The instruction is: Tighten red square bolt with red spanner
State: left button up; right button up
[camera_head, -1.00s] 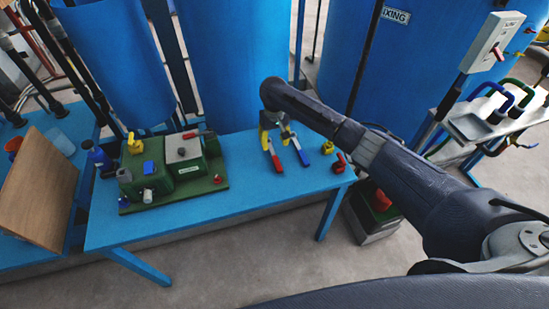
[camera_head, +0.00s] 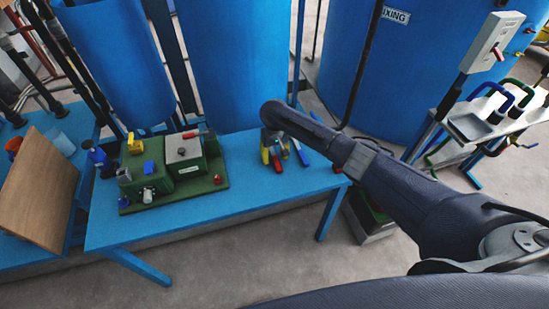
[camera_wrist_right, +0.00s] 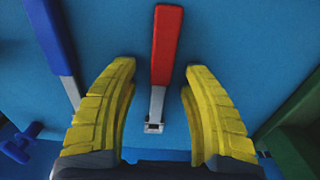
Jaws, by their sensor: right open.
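The red spanner (camera_head: 277,164) lies on the blue table, and its red handle and silver shaft show between my fingers in the right wrist view (camera_wrist_right: 166,45). My right gripper (camera_head: 271,150) is open just above it. In the wrist view its yellow fingers (camera_wrist_right: 158,100) stand on either side of the shaft, with gaps. A small red piece (camera_head: 218,179), possibly the red square bolt, sits on the green base left of the gripper; its shape is too small to tell. My left gripper is not in view.
A blue-handled spanner (camera_head: 301,153) lies beside the red one and also shows in the wrist view (camera_wrist_right: 55,45). The green machine (camera_head: 188,170) stands on the left of the blue table (camera_head: 240,205). The table's front is clear. Large blue tanks (camera_head: 215,60) stand behind.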

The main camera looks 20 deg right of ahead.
grip_shut()
dwell(0.4)
jog(key=shift+r, duration=0.1)
